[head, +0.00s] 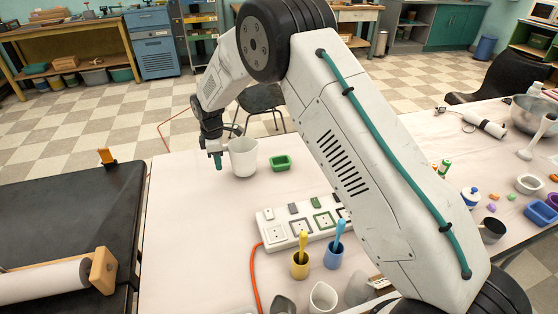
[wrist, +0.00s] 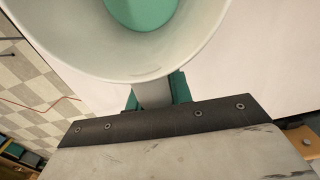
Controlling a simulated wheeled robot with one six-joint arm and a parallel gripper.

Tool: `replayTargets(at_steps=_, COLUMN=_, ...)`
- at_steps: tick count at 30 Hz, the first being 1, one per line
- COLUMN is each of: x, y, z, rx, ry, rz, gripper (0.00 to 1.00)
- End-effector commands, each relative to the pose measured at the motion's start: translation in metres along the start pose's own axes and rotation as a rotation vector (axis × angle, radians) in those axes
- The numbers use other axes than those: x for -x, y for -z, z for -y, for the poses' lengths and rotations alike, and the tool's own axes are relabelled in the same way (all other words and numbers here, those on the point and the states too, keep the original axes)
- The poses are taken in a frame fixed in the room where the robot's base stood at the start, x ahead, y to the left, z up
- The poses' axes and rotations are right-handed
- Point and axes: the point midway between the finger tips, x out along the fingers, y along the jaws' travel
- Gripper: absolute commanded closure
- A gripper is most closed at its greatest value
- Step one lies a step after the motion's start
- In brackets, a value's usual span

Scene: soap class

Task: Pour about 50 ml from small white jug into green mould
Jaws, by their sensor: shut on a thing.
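The small white jug (head: 243,158) is upright at the far part of the table. My gripper (head: 218,158) is at its left side, shut on its handle. In the wrist view the jug's inner wall (wrist: 110,58) fills the top, with green liquid (wrist: 140,8) inside. The handle (wrist: 152,95) sits between the teal fingertips of my gripper (wrist: 154,92). The green mould (head: 281,163) lies on the table a short way right of the jug, apart from it. I cannot tell whether the jug's base touches the table.
A white power strip (head: 292,233) lies nearer, with yellow (head: 300,265) and blue (head: 334,255) cups holding spoons before it. Another white jug (head: 323,298) stands at the front. A black surface with a roll (head: 45,280) adjoins at left. Table left of the strip is clear.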

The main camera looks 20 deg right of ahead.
Motion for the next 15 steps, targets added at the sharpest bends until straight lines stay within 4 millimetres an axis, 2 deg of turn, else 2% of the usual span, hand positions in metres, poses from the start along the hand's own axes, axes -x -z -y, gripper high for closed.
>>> replayTargets(at_steps=8, x=0.008, y=-0.004, z=0.0, rx=-0.001, ry=-0.001, rz=-0.061, gripper=1.0)
replayTargets(at_steps=15, x=0.024, y=-0.011, z=0.001, rx=-0.002, ry=-0.002, rz=-0.187, gripper=1.0)
